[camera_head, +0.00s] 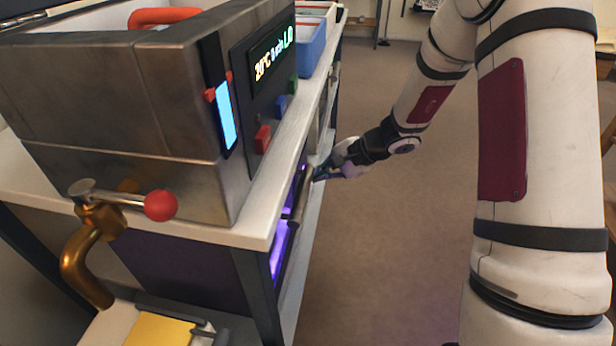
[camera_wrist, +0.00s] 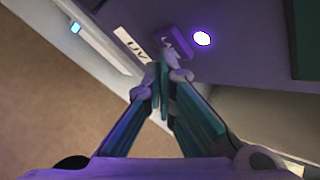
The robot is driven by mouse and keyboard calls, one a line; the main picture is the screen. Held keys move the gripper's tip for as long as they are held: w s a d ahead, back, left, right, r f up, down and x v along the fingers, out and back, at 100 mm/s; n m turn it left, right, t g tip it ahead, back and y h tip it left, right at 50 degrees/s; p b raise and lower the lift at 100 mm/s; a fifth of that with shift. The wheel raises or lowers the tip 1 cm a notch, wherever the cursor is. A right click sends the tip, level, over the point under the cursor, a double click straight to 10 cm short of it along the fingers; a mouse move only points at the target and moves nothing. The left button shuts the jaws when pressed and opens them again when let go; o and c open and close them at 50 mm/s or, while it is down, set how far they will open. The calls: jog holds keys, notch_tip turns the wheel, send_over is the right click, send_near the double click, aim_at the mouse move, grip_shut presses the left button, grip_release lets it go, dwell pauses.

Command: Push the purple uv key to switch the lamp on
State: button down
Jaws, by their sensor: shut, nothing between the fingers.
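The purple uv key (camera_wrist: 176,40) is a small rounded block in the wrist view, beside a pale label (camera_wrist: 131,48) reading UV. A round white light (camera_wrist: 202,39) with a purple rim glows just right of it. My gripper (camera_wrist: 164,76) is shut and empty, its tips right at the key's lower edge; I cannot tell whether they touch. In the head view my gripper (camera_head: 320,176) is at the bench's side, and the key is hidden there. Purple light glows in the cabinet window (camera_head: 282,248) below the bench top.
A steel tank (camera_head: 110,110) with a display (camera_head: 272,60) stands on the white bench top (camera_head: 262,215). A brass tap (camera_head: 85,255) with a red knob sticks out in front. A bar handle (camera_head: 301,195) crosses the cabinet front. The floor (camera_head: 390,260) to the right is clear.

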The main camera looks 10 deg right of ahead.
jog(key=shift+d, duration=0.15)
jog(key=shift+s+d, duration=0.2)
jog(key=shift+d, duration=0.05)
jog(key=shift+s+d+b, duration=0.25)
jog(key=shift+s+d, duration=0.15)
jog(key=shift+d, duration=0.5)
jog(key=shift+s+d+b, duration=0.3)
jog(key=shift+s+d, duration=0.05)
jog(key=shift+d, duration=0.6)
jog(key=shift+s+d+b, duration=0.25)
jog(key=shift+s+d, duration=0.15)
jog(key=shift+d, duration=0.5)
jog(key=shift+r, duration=0.1)
